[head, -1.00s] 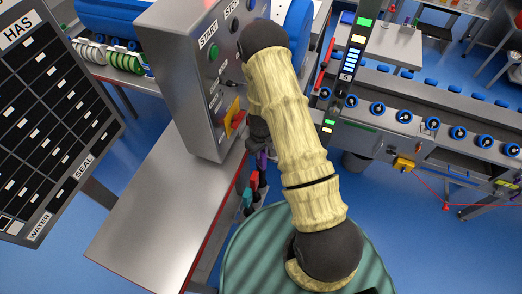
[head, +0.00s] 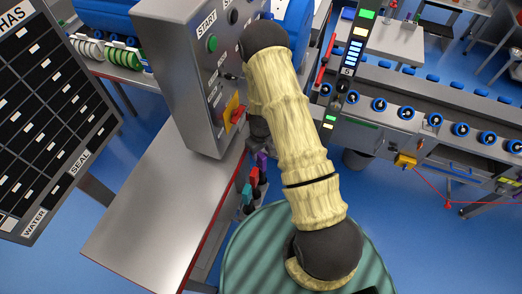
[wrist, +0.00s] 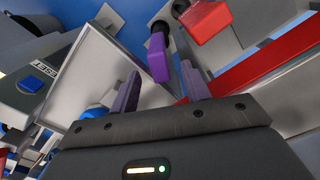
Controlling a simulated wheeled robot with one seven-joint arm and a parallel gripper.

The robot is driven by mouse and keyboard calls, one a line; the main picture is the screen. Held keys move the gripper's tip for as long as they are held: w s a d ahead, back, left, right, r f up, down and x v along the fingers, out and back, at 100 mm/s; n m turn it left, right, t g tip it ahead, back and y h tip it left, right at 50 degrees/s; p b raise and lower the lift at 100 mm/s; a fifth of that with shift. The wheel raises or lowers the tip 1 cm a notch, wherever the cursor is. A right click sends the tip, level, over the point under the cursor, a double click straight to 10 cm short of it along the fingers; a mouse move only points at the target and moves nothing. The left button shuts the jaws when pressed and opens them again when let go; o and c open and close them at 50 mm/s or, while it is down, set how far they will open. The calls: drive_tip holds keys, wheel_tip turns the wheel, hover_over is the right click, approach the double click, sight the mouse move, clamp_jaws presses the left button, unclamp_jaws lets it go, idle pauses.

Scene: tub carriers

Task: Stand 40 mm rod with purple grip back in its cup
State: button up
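The purple grip (wrist: 158,58) shows in the wrist view just beyond and between the two fingertips, with a dark part at its far end. My gripper (wrist: 160,88) is open, with a gap on both sides of the purple grip. In the head view the purple grip (head: 262,160) is small, beside the table's red edge, above red and teal grips; my arm partly hides the area, and my fingers cannot be made out. The rod's shaft and its cup cannot be told apart in either view.
A red grip (wrist: 205,20) is close beside the purple one; a teal grip (head: 247,194) is nearer. A grey control box (head: 190,75) with an orange switch stands on the metal table (head: 160,215). A ribbed green surface (head: 260,250) is below my arm.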

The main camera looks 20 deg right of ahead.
wheel_tip(320, 180, up, 17)
drive_tip(key=b, duration=0.3)
drive_tip(key=shift+r+b, duration=0.2)
drive_tip(key=shift+b, duration=0.1)
idle(0.4)
idle(0.9)
drive_tip(key=s+r+m+t, duration=0.2)
drive_tip(key=s+r+m, duration=0.2)
drive_tip(key=s+r, duration=0.7)
drive_tip(key=s, duration=0.3)
drive_tip(key=shift+s+m+t, duration=0.2)
drive_tip(key=shift+m+t, duration=0.1)
drive_tip(key=shift+m, duration=0.1)
drive_tip(key=shift+w, duration=0.1)
